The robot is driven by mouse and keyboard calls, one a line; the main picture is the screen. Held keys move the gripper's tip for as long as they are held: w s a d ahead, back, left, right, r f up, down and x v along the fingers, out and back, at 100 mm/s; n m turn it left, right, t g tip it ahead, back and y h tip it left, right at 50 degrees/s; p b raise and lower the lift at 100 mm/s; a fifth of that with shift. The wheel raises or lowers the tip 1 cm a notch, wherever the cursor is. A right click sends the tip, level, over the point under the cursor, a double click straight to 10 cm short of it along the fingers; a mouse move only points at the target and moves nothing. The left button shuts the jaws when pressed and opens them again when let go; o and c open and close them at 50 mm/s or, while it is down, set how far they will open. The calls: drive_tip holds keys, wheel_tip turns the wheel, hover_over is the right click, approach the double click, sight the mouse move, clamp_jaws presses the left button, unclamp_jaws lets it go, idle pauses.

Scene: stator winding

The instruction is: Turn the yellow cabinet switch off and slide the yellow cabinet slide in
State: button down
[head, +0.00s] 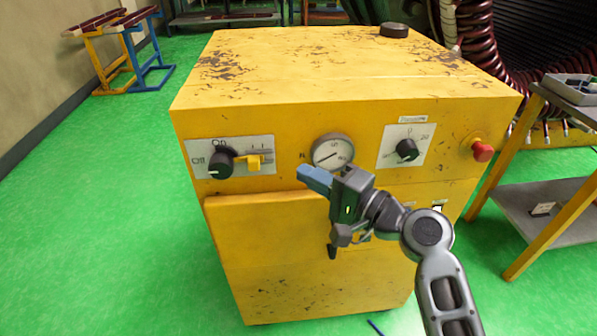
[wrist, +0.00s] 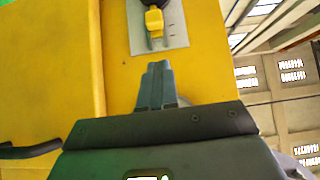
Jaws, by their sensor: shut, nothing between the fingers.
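The yellow cabinet (head: 300,75) stands ahead of me. On its upper left front is a grey plate with a black rotary switch (head: 220,164), marked Off at left and On above. Its exact pointing direction is hard to tell. Right beside the switch, the small yellow slide (head: 253,162) sits at a slot in the plate; it also shows in the wrist view (wrist: 154,22). My gripper (head: 305,177) has blue fingers, shut and empty, in front of the cabinet to the right of the slide. In the wrist view the fingertips (wrist: 157,68) point at the plate, apart from the slide.
A gauge (head: 333,151), a second black knob (head: 407,150) and a red button (head: 482,151) are on the same front. A yellow panel (head: 255,225) juts out below. A shelf table (head: 550,205) stands at right. Green floor is clear at left.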

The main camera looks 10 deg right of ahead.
drive_tip(key=v, duration=0.6)
drive_tip(key=shift+d+b, duration=0.15)
drive_tip(key=shift+b, duration=0.3)
drive_tip(key=shift+s, duration=0.15)
drive_tip(key=s+d+f+h, duration=0.3)
drive_tip(key=s+f+h, duration=0.1)
drive_tip(key=s+f, duration=0.4)
drive_tip(key=s+d+f+h, duration=0.2)
drive_tip(key=s+f+h, duration=0.3)
drive_tip(key=s, duration=0.4)
drive_tip(key=s+d+r+n+h, duration=0.1)
drive_tip(key=s+r+n, duration=0.3)
drive_tip(key=s, duration=0.7)
drive_tip(key=s+d+r+n+t+h, duration=0.1)
drive_tip(key=s+r+n, duration=0.4)
drive_tip(key=s, duration=0.6)
drive_tip(key=shift+d+t+h, duration=0.3)
drive_tip(key=shift+d+h, duration=0.3)
drive_tip(key=shift+d, duration=0.3)
